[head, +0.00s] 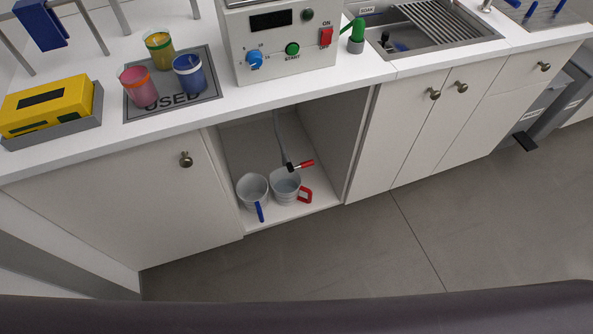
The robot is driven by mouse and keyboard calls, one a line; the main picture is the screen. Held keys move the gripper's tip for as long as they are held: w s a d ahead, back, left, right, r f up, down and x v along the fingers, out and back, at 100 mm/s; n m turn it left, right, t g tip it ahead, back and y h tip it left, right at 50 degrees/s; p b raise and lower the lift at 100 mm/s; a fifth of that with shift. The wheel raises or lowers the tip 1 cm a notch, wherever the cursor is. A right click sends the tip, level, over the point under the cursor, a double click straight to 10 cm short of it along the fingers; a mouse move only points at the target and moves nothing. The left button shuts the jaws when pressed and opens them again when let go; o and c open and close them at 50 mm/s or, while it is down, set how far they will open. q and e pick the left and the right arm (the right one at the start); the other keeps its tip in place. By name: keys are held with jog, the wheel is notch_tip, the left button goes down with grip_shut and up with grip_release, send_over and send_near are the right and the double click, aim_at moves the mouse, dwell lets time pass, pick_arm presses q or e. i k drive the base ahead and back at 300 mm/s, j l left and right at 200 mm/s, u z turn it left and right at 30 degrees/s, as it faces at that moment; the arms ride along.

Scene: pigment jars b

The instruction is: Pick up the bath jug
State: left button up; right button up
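Two pale grey jugs stand side by side on the floor of an open bay under the counter in the head view. The left jug (252,188) has a blue handle that points to the front. The right jug (285,187) has a red handle on its right side. I cannot tell from the picture which of them is the bath jug. A grey hose ends in a red-handled valve (300,165) over the right jug's rim. Neither of my grippers is in view.
Closed cupboard doors flank the bay (330,150). Above it, a white control box (282,48) stands on the counter, with coloured jars on a "USED" mat (205,96) and a yellow device (48,103) to the left. A sink (430,30) is at right. The grey floor (350,240) in front is clear.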

aim_at(287, 187)
jog(key=i+j+z, duration=0.1)
jog(key=z, duration=0.35)
jog(key=i+j+z, duration=0.15)
jog(key=z, duration=0.3)
jog(key=i+u, duration=0.1)
jog(key=u, duration=0.75)
